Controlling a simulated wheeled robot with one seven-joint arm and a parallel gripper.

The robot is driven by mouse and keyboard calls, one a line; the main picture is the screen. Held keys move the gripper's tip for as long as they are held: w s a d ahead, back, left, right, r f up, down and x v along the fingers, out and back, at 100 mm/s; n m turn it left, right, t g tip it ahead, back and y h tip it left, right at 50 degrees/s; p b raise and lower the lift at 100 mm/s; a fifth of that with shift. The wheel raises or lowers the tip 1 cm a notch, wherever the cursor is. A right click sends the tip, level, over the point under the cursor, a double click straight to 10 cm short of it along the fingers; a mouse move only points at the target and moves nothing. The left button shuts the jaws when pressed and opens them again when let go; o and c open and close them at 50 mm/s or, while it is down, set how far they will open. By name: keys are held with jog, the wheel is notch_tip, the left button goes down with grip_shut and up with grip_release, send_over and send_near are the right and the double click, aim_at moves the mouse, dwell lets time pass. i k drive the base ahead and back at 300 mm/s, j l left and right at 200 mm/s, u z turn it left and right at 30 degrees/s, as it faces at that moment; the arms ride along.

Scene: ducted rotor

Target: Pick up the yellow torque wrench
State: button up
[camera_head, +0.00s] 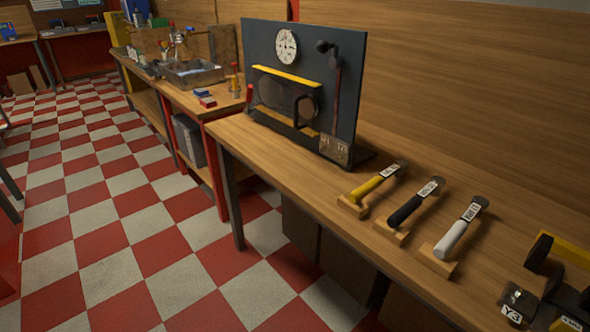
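The yellow torque wrench (368,189) lies on the wooden workbench (283,163), at the left end of a row of three wrenches. Its yellow handle points toward the front edge and rests on a small wooden block (351,207). Its dark head points to the back, with a white label near it. A wrench with a dark handle (405,211) lies to its right, and one with a white handle (451,238) lies further right. Each has its own wooden block. My gripper is not in view.
A dark upright panel (266,45) with a dial stands on the bench left of the wrenches. Black and yellow parts (567,252), one labelled Y3, are at the right edge. A wooden wall (470,75) rises behind. The checkered floor (150,250) in front is open.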

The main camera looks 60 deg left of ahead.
aim_at(398, 168)
jog(key=u, duration=1.4)
jog(key=i+u, duration=0.1)
jog(key=i, duration=0.9)
